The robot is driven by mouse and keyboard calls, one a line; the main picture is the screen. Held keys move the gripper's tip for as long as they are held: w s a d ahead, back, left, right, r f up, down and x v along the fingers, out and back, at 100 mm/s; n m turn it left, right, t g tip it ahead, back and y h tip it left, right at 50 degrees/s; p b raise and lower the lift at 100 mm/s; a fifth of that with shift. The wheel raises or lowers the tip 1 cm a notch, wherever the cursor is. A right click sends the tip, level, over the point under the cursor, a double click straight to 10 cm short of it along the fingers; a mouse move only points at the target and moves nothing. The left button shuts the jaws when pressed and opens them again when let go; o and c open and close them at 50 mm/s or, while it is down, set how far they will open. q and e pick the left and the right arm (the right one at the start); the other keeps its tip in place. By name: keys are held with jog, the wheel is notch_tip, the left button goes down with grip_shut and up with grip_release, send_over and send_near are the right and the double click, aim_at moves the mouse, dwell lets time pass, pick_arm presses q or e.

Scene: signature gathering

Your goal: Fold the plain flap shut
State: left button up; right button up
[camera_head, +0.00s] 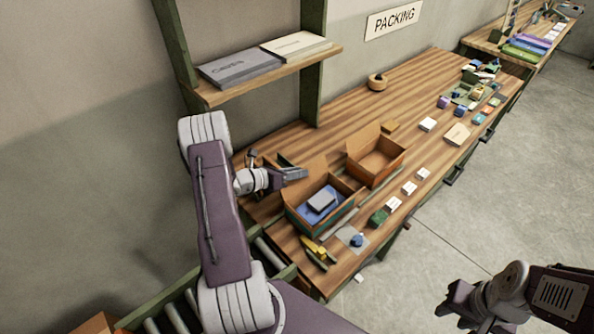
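I cannot tell which flap is the plain one. My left gripper (293,174) is just above and behind this flap, partly covering it; touching or apart is unclear. Its finger opening is too small to read. My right gripper (452,301) is low at the right, away from the bench, with its fingers unclear.
A second open box (383,173) stands behind, its flap raised. Small white boxes (409,187) line the front. A green item (378,217), a blue item (357,240) and yellow pieces (314,246) lie nearby. A shelf (213,95) hangs above left; rollers (270,256) lie below.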

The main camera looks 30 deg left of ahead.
pick_arm(q)
jog(key=shift+d, duration=0.1)
grip_shut()
dwell(1.3)
